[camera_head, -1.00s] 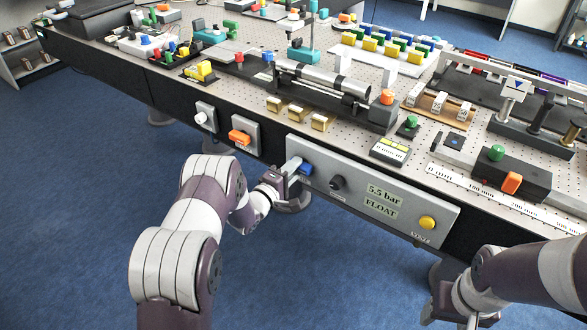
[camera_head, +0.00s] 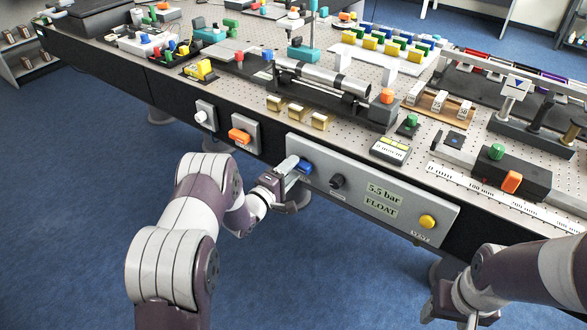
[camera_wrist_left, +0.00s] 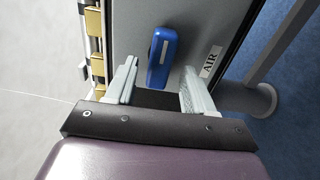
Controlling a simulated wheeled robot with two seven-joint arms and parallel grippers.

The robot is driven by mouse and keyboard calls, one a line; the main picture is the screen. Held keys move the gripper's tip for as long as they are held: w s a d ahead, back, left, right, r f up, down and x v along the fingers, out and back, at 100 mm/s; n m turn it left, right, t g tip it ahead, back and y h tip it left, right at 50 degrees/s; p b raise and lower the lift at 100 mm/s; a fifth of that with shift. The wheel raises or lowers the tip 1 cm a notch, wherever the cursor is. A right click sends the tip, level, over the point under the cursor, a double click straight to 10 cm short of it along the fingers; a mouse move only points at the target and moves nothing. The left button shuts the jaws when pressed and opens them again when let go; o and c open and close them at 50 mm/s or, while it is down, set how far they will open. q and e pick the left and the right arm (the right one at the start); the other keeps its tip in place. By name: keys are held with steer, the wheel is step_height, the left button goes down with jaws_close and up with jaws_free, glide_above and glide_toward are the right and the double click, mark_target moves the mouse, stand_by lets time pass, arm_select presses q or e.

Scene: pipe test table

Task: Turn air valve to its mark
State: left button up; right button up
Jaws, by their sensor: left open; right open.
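The air valve has a blue handle (camera_head: 306,166) at the left end of the grey front panel. In the left wrist view the blue handle (camera_wrist_left: 162,58) is tilted slightly, with a small pale line on it, beside an "AIR" label (camera_wrist_left: 211,62). My left gripper (camera_head: 291,171) is open in front of the handle. In the wrist view its fingertips (camera_wrist_left: 158,72) stand either side of the handle's near end, with gaps on both sides. The valve's mark cannot be made out. My right gripper (camera_head: 436,308) is open and empty, low at the right, away from the panel.
The table above is crowded; the floor in front is clear.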

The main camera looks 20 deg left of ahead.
arm_select(q)
steer(key=v, duration=1.1)
steer(key=shift+s, duration=0.15)
